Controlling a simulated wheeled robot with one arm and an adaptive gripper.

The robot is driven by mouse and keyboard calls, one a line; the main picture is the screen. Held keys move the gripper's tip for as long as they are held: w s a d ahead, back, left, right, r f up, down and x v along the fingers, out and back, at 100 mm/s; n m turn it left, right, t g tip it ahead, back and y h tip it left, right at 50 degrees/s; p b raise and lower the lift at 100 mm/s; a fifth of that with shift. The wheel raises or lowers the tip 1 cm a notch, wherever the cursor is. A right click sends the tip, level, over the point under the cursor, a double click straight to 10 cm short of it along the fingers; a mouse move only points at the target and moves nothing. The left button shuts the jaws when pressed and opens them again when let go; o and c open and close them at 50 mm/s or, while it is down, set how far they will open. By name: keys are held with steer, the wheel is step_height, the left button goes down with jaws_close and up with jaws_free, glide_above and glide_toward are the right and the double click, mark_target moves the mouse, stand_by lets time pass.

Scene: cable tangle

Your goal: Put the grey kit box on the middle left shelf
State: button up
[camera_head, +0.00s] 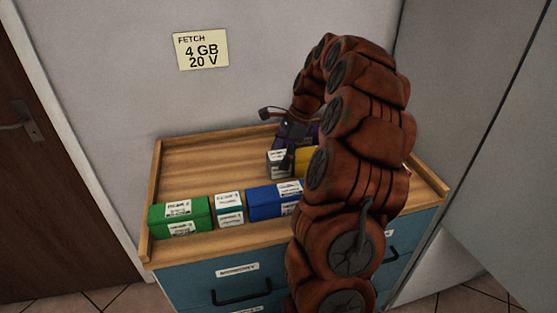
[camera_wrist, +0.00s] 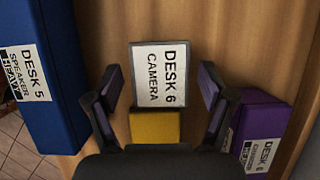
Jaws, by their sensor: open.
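A small grey box (camera_wrist: 132,75) with a white label reading "DESK 6 CAMERA" lies on the wooden top, between my gripper's fingers in the wrist view. In the head view the grey box (camera_head: 279,163) shows beside my arm, partly covered. My gripper (camera_wrist: 160,80) is open, with one finger on each side of the box and gaps to it. Another small grey box (camera_head: 229,211) with white labels stands in the front row between a green and a blue box. No shelf shows in either view.
A yellow box (camera_wrist: 154,127) adjoins the labelled grey box. A purple box (camera_wrist: 262,125) is close by the right finger, and a blue box (camera_wrist: 45,75) is left. A green box (camera_head: 180,215) stands front left. The cabinet top (camera_head: 205,165) is bare at back left.

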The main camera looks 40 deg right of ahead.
steer(key=v, duration=1)
steer(key=shift+r+b, duration=0.2)
steer(key=shift+b, duration=0.15)
